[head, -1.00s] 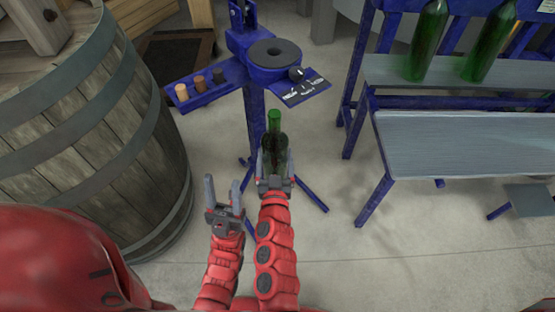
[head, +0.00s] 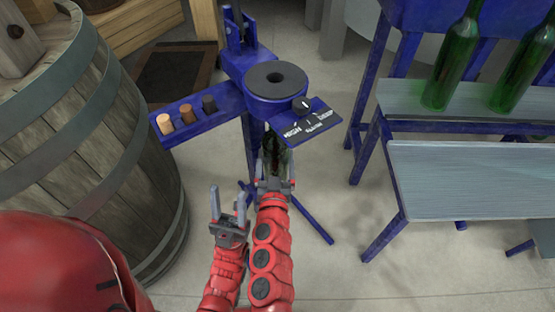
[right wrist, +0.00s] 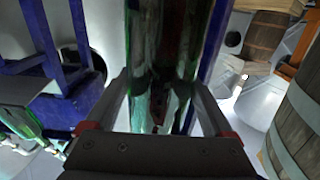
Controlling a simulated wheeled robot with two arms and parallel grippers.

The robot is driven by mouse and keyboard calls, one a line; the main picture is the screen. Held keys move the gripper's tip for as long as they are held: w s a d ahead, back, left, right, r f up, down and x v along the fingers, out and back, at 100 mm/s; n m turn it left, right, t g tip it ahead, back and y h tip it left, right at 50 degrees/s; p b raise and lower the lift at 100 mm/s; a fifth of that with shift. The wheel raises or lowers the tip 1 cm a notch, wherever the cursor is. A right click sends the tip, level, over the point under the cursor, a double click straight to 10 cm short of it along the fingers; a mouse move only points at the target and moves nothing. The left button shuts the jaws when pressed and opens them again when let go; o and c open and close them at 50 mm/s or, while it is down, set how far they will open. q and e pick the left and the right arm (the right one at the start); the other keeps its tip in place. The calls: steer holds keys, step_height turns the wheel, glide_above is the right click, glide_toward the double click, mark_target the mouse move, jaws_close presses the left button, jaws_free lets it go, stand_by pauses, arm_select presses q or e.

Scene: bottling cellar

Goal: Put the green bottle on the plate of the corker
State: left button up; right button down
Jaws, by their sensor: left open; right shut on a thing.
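The green bottle (head: 277,158) is held upright or nearly so in my right gripper (head: 275,184). Its upper part is hidden by the corker's head in the head view. The right wrist view shows the bottle's glass (right wrist: 165,50) between the fingers of my right gripper (right wrist: 162,105). The blue corker (head: 235,62) stands ahead, with a dark round disc with a central hole (head: 258,82) on top and a labelled panel with a black knob. I cannot tell whether the bottle touches the corker. My left gripper (head: 229,207) is open and empty, left of the right one.
A blue arm of the corker (head: 205,113) carries several corks in different browns. A large wooden barrel (head: 85,130) stands close on the left. On the right are a blue-framed bench (head: 470,170) and a shelf with more green bottles (head: 442,75).

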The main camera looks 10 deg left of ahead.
steer(key=shift+s+d+f, duration=0.1)
steer(key=shift+f, duration=0.25)
steer(key=shift+r, duration=0.1)
jaws_free()
steer(key=shift+s, duration=0.1)
